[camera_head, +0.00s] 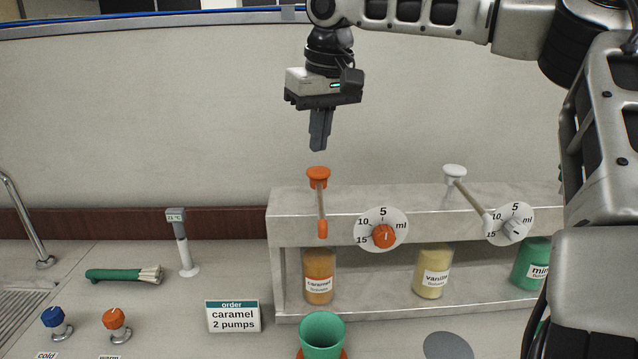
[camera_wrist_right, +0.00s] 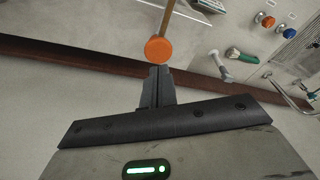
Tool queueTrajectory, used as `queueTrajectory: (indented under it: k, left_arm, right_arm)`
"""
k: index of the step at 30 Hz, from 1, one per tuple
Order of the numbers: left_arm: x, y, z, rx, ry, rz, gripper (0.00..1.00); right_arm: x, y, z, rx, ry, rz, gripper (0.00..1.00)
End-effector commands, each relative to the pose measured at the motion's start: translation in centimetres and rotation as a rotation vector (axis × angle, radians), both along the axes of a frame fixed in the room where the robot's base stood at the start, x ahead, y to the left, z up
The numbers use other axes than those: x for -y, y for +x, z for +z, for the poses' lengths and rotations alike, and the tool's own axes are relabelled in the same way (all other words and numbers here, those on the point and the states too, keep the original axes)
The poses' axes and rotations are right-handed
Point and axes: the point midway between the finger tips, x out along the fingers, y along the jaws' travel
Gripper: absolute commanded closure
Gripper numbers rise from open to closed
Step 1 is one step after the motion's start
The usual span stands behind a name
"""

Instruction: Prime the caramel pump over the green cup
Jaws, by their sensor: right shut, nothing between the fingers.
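The caramel pump has an orange head (camera_head: 318,174) on top of the rack and a spout ending in an orange tip (camera_head: 322,229). The head also shows in the right wrist view (camera_wrist_right: 158,49). The caramel bottle (camera_head: 319,277) stands in the rack below. The green cup (camera_head: 322,331) stands in front of the rack on an orange round spot (camera_head: 301,354), roughly below the spout. My right gripper (camera_head: 317,148) is shut and empty, pointing down just above the orange head, with a small gap in the head view. My left gripper is not in view.
A caramel dial (camera_head: 383,236) is on the rack front. The vanilla pump (camera_head: 455,171) and bottle (camera_head: 432,271) are to the right. An order sign (camera_head: 233,316) reads caramel, 2 pumps.

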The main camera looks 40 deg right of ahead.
Motion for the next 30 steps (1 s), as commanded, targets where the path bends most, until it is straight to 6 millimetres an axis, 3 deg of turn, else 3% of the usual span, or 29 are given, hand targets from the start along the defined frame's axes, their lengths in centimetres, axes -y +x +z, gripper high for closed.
queueTrajectory:
  k: [12,30]
  left_arm:
    - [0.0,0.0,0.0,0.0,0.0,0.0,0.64]
    - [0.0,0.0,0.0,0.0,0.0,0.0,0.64]
  right_arm:
    - [0.0,0.0,0.3,0.001,0.0,0.0,1.0]
    - [0.0,0.0,5.7,0.001,0.0,0.0,1.0]
